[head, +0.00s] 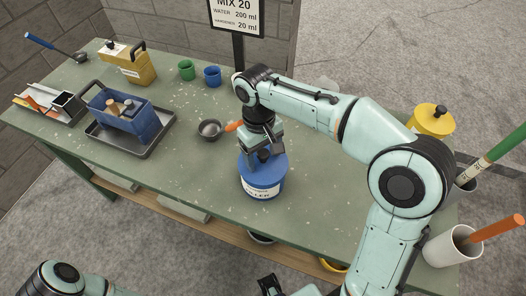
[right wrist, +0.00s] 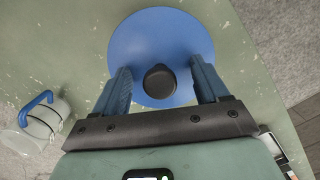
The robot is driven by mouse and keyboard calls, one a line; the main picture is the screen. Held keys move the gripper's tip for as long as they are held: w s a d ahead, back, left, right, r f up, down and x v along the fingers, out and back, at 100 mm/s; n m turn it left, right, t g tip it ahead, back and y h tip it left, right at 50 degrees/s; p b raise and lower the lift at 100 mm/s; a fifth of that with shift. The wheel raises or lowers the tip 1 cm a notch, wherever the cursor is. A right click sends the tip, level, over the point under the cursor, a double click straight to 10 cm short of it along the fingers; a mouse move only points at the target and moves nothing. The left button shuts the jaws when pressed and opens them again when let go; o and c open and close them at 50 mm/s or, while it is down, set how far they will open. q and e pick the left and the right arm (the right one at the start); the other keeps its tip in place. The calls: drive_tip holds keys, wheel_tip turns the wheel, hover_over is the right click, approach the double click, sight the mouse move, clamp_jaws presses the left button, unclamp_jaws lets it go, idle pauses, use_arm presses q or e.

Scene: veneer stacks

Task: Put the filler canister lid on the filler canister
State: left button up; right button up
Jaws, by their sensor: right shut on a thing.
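The filler canister (head: 262,187) is a blue tub with a white label, standing on the green table near its front edge. Its blue lid (head: 256,164) is a round disc at the canister's top; in the right wrist view the lid (right wrist: 126,45) shows a black knob (right wrist: 159,82). I cannot tell whether the lid is fully seated. My right gripper (head: 264,155) points down from above, shut on the lid, with its fingers on either side of the knob. A dark part at the bottom edge of the head view may be my left gripper (head: 270,286); its jaws are unclear.
Just behind the canister is a small grey bowl (head: 209,129) with an orange-handled tool (head: 233,126). Green (head: 186,70) and blue (head: 212,76) cups stand farther back. A dark tray (head: 157,140) with a blue bin (head: 117,112) is left. A yellow container (head: 432,122) stands right.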

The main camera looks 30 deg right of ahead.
drive_tip(key=o, duration=1.1)
drive_tip(key=shift+c, duration=0.2)
use_arm(q)
drive_tip(key=r+p, duration=0.1)
drive_tip(key=w+r+p, duration=0.2)
drive_tip(key=r, duration=0.1)
use_arm(e)
wheel_tip(320, 180, up, 13)
drive_tip(key=w, duration=0.1)
drive_tip(key=shift+w, duration=0.3)
drive_tip(key=shift+a, duration=0.1)
